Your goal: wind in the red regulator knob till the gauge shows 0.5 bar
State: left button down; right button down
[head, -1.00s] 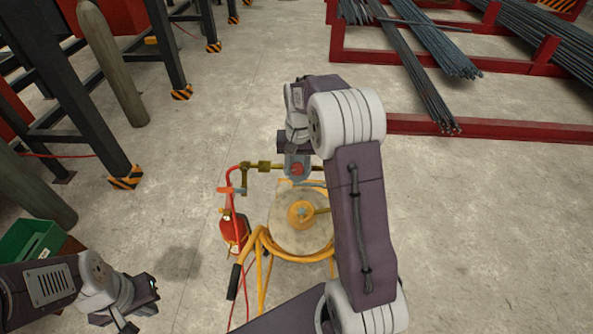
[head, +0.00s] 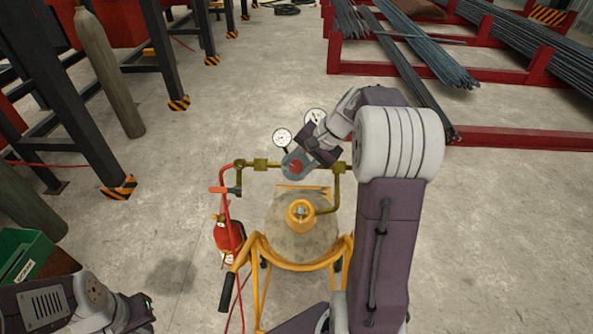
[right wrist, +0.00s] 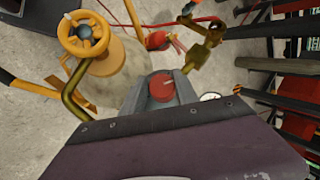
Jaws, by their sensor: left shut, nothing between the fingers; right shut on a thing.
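The red regulator knob (head: 296,167) sits on the brass regulator piping above the gas bottle. My right gripper (head: 293,165) is shut on it, with the wrist tilted to the upper right. In the right wrist view the red knob (right wrist: 163,87) shows between the grey fingers, with a light mark on its face. Two round white gauges stand behind the knob: the left gauge (head: 282,137) is clear of my wrist, and the right gauge (head: 315,116) is partly covered by it. Their needles are too small to read. My left gripper (head: 143,311) is shut and empty at lower left.
The gas bottle (head: 290,238) with its yellow valve wheel (head: 300,212) stands in a yellow trolley (head: 263,275). A green box (head: 25,259) lies far left. Rebar racks stand at upper right.

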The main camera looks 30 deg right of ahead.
pick_arm(q)
jog(key=shift+f, duration=0.25)
pick_arm(e)
jog(key=shift+w+d+r+t, duration=0.1)
jog(key=shift+d+r+t, duration=0.1)
jog(key=shift+t, duration=0.1)
jog(key=c, duration=1)
grip_release()
jog(key=shift+f, duration=0.1)
jog(key=shift+o, duration=0.4)
jog(key=shift+w+d+f, duration=0.25)
pick_arm(q)
jog(key=shift+w+d+f+b, duration=0.15)
jog(key=shift+d+f+b, duration=0.05)
jog(key=shift+f+b, duration=0.7)
pick_arm(e)
jog(key=v, duration=0.9)
pick_arm(q)
jog(key=shift+r, duration=0.1)
pick_arm(e)
jog(key=shift+w+r, duration=0.1)
jog(key=shift+d, duration=0.1)
